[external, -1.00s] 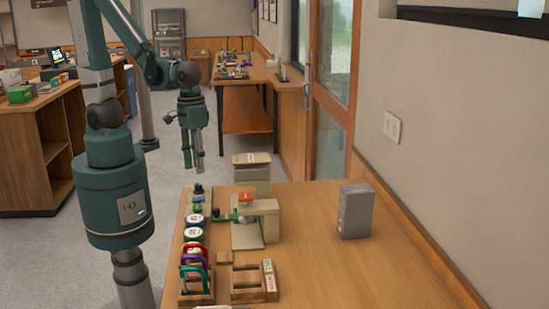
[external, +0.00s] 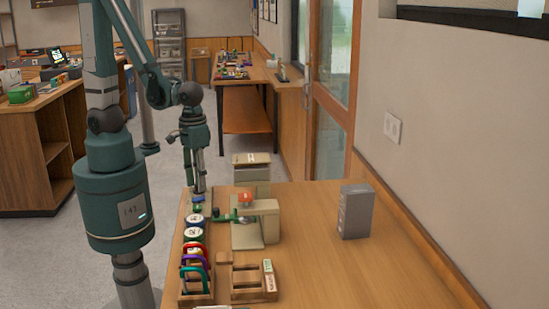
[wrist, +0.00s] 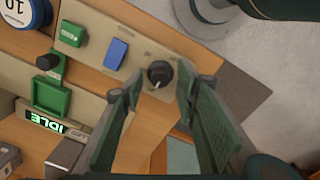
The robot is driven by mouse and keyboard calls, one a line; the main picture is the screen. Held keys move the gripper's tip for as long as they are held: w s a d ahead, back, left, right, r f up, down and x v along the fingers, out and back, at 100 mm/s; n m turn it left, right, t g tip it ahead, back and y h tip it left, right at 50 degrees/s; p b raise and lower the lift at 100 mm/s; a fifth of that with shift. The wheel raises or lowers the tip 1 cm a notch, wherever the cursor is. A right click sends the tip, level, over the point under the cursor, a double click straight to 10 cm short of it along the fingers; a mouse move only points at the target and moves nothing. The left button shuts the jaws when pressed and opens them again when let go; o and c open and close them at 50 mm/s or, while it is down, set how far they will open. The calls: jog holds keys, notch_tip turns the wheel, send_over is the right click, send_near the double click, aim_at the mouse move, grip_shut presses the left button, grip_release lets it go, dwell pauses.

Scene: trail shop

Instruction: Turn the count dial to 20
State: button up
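The count dial (wrist: 160,73) is a round black knob with a white pointer at the end of a beige control strip (wrist: 95,20). Its pointer aims toward the bottom of the wrist view, and the markings around it are too small to read. My gripper (wrist: 160,88) is open, its two dark fingers on either side of the dial in the picture. I cannot tell whether they touch it. In the external view my gripper (external: 199,188) points down over the far end of the strip, hiding the dial.
A blue switch (wrist: 116,53) and green button (wrist: 72,35) share the strip. Beside it stands a beige machine (external: 265,208) with a green holder (wrist: 52,97); a display reads IDLE (wrist: 43,122). Round labelled discs (external: 194,234) line the left. The table's right side is mostly clear.

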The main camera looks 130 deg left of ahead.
dwell(0.3)
jog(key=c, duration=0.9)
jog(key=shift+f+m, duration=0.1)
jog(key=shift+m, duration=0.4)
jog(key=m+b, duration=0.1)
jog(key=m, duration=0.4)
jog(key=m+b, duration=0.1)
jog(key=m, duration=0.4)
jog(key=shift+m, duration=0.4)
